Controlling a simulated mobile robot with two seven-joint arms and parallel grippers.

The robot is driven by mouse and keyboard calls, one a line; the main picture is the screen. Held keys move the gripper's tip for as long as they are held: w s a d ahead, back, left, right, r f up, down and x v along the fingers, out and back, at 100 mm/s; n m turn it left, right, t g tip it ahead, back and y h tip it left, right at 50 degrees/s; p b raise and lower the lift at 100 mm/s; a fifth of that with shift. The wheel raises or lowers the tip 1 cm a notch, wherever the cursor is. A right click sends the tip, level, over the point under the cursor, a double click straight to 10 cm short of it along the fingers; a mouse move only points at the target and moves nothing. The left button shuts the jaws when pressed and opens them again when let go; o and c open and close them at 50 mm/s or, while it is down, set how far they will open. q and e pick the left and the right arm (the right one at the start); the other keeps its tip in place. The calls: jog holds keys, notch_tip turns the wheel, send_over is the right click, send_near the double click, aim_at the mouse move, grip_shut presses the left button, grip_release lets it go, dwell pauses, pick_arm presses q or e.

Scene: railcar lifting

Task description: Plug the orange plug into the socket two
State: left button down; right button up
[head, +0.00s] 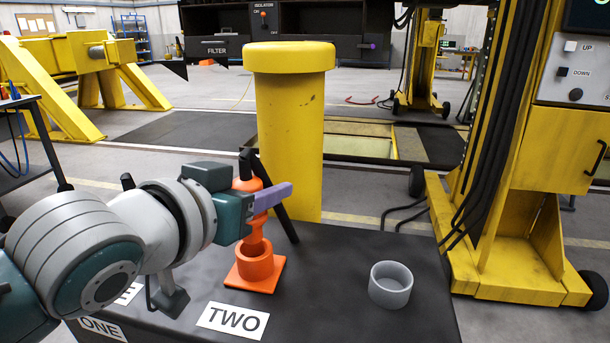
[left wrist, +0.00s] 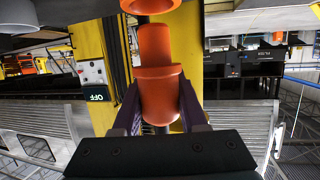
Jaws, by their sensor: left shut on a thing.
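My left gripper (head: 270,197) has purple fingers shut around the orange plug (head: 255,224). The plug is upright, with its narrow end down, over the orange socket (head: 256,266). This socket is a round cup on a square base behind the TWO label (head: 233,320). In the head view the plug's tip overlaps the socket's opening. In the left wrist view, which is upside down, the plug (left wrist: 158,85) sits between both fingers, and a small gap shows between its tip and the orange socket rim (left wrist: 150,5). My right gripper is not in view.
A grey empty cup (head: 390,285) stands to the right on the dark tabletop (head: 330,285). A ONE label (head: 103,330) lies at the left, partly behind my arm. A yellow post (head: 290,130) rises behind the table, and a yellow lifting column (head: 540,150) stands at the right.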

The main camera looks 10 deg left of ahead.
aim_at(263, 219)
pick_arm(q)
jog(key=shift+p, duration=0.7)
dwell(1.6)
jog(key=shift+f+b, duration=1.5)
jog(key=shift+f, duration=0.6)
jog(key=shift+c, duration=1.8)
grip_release()
jog(key=p+v, duration=0.1)
jog(key=v, duration=0.9)
jog(key=shift+p, duration=0.35)
